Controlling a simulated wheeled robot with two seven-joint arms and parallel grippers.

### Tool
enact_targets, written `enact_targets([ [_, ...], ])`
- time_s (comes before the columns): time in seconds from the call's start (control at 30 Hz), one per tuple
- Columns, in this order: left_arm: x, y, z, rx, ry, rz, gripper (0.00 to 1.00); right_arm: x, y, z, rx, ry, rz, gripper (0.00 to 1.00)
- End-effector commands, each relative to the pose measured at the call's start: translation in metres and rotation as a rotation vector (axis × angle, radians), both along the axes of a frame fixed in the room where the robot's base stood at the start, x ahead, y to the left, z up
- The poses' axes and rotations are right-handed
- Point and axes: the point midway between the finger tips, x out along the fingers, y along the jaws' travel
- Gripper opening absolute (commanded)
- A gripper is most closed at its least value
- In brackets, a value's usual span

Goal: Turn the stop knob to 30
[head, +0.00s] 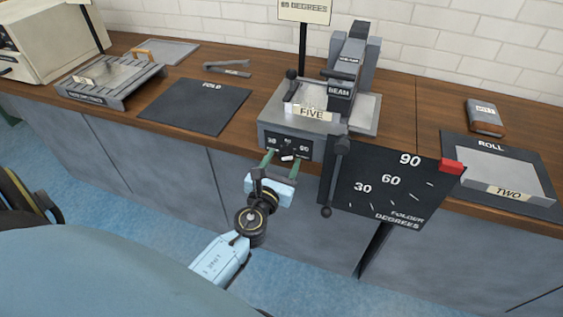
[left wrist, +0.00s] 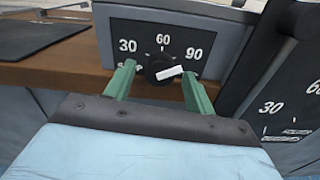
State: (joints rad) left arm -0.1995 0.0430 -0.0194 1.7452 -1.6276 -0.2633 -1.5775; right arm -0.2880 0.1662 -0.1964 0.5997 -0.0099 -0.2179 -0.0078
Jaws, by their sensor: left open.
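The stop knob (left wrist: 158,68) is a dark round knob with a white pointer bar, on a black plate (left wrist: 180,40) marked 30, 60 and 90. The bar slants up to the right, toward the 90 side. In the head view the knob (head: 288,157) sits on the front of the grey folder machine (head: 271,112). My left gripper (head: 283,160) reaches it from the front. In the left wrist view its green fingers (left wrist: 157,80) are open, one on each side of the knob. I cannot tell whether they touch it. My right gripper is not in view.
A large black degree dial (head: 385,188) stands right of the machine, with a red marker (head: 451,167) near 90. A dark lever (head: 336,175) hangs beside it. A FOLD mat (head: 195,106) lies left and a ROLL tray (head: 500,172) right on the wooden counter.

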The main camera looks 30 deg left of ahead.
Motion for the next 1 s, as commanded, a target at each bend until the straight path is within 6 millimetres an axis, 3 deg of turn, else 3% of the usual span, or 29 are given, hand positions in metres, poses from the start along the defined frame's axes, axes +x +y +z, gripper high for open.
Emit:
enact_targets([
  [0.07, 0.0, 0.0, 0.0, 0.0, 0.0, 0.0, 0.55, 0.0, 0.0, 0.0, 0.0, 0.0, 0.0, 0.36],
  [0.4, 0.0, 0.0, 0.0, -0.001, 0.0, 0.0, 0.1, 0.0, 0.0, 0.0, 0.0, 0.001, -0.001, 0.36],
  [0.83, 0.0, 0.0, -0.001, -0.093, -0.023, 0.0, 0.1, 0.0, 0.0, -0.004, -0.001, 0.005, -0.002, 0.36],
  [1.0, 0.0, 0.0, -0.001, -0.213, -0.052, 0.0, 0.1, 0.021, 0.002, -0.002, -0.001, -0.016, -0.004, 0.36],
])
